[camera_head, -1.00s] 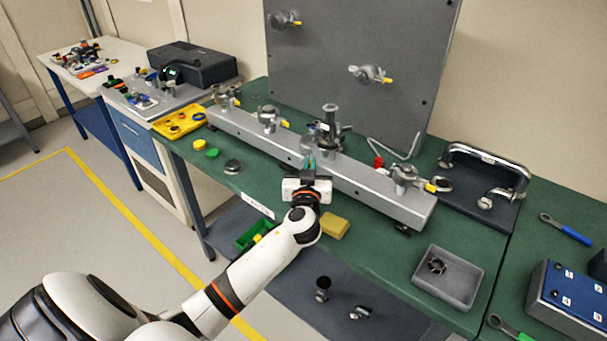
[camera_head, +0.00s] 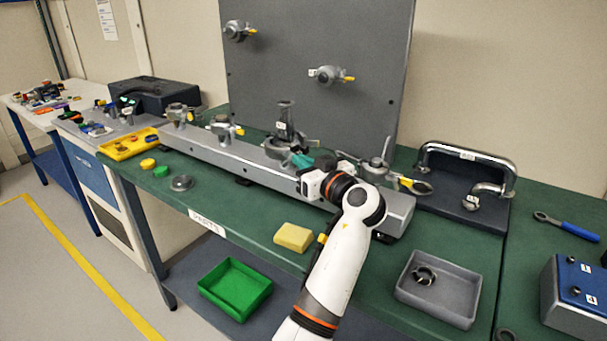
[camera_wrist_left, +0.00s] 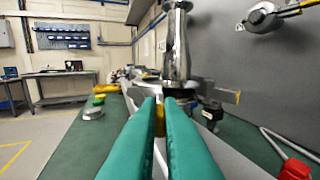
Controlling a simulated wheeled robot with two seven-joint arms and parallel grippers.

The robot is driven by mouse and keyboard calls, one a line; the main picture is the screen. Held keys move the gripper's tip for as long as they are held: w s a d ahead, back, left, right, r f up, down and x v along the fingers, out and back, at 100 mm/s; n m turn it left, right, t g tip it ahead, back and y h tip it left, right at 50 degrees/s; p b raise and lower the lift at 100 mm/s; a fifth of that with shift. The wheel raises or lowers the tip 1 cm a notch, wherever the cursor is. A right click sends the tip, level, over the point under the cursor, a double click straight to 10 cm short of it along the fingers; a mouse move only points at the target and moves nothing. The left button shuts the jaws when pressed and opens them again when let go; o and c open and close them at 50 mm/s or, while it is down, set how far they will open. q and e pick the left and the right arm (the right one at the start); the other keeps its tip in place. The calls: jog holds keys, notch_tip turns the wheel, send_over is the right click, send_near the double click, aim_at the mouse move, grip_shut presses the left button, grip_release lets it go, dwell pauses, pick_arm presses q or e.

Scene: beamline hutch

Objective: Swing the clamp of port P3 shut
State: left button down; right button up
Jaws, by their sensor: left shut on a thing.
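Port P3, with a tall metal fitting (camera_head: 285,118), stands on the grey rail between other ports. In the left wrist view its shiny upright column (camera_wrist_left: 177,45) rises just beyond my fingers. My left gripper (camera_head: 303,160) reaches the port's right side, its teal fingers pointing left along the rail. In the left wrist view the fingers (camera_wrist_left: 163,103) are closed on the clamp's yellow lever (camera_wrist_left: 160,120), of which only a small part shows. The fingers and wrist hide much of the clamp, so how far round it sits cannot be told. My right gripper is not in view.
The grey rail (camera_head: 235,165) runs along the green bench. Other ports stand left (camera_head: 225,128) and right (camera_head: 376,168) of P3. A grey panel (camera_head: 320,45) rises behind. A yellow sponge (camera_head: 293,237), a grey tray (camera_head: 440,290) and a handled plate (camera_head: 440,205) lie around.

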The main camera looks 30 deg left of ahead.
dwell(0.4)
pick_arm(q)
jog(key=c, duration=1.6)
grip_release()
notch_tip(320, 180, up, 10)
jog(key=shift+r, duration=0.1)
